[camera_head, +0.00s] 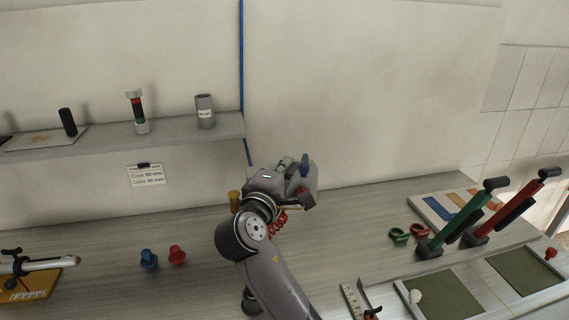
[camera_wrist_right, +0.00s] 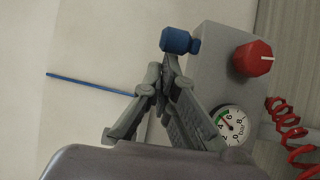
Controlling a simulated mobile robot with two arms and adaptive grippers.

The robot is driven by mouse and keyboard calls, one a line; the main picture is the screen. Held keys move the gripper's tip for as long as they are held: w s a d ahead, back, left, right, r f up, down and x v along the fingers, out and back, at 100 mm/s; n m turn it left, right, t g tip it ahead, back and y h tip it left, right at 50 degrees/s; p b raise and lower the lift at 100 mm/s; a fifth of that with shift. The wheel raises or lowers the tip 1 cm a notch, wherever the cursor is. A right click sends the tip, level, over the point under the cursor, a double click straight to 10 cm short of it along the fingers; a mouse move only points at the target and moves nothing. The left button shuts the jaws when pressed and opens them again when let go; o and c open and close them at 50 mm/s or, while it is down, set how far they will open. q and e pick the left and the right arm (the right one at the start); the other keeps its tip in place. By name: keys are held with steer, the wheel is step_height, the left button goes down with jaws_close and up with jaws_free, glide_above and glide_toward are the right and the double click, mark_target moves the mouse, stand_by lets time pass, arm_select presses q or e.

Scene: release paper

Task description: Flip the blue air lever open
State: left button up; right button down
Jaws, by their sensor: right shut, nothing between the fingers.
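The blue air lever (camera_wrist_right: 178,41) sticks out from the top corner of a grey box (camera_wrist_right: 212,65) with a red knob (camera_wrist_right: 253,58) and a round gauge (camera_wrist_right: 230,125). The lever also shows in the head view (camera_head: 304,164), at the wall behind the bench. My right gripper (camera_wrist_right: 167,72) is shut and empty. Its fingertips are right beside the lever in the wrist view; I cannot tell whether they touch it. In the head view my right gripper (camera_head: 291,172) covers much of the box. My left gripper is not in view.
A red coiled hose (camera_wrist_right: 290,125) hangs by the box. A blue line (camera_head: 241,60) runs up the wall. A shelf (camera_head: 170,134) with small items is at left. Blue (camera_head: 148,259) and red (camera_head: 177,255) pieces and green-handled (camera_head: 460,225) and red-handled (camera_head: 515,205) levers stand on the bench.

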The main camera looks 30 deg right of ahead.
mark_target(301, 167)
steer(key=s+d+n+t+y+p, duration=0.2)
steer(key=y+p, duration=0.1)
steer(key=shift+s+d+r, duration=0.1)
steer(key=shift+s+d, duration=0.1)
steer(key=shift+s, duration=0.1)
steer(key=shift+w, duration=0.1)
steer(key=shift+w, duration=0.1)
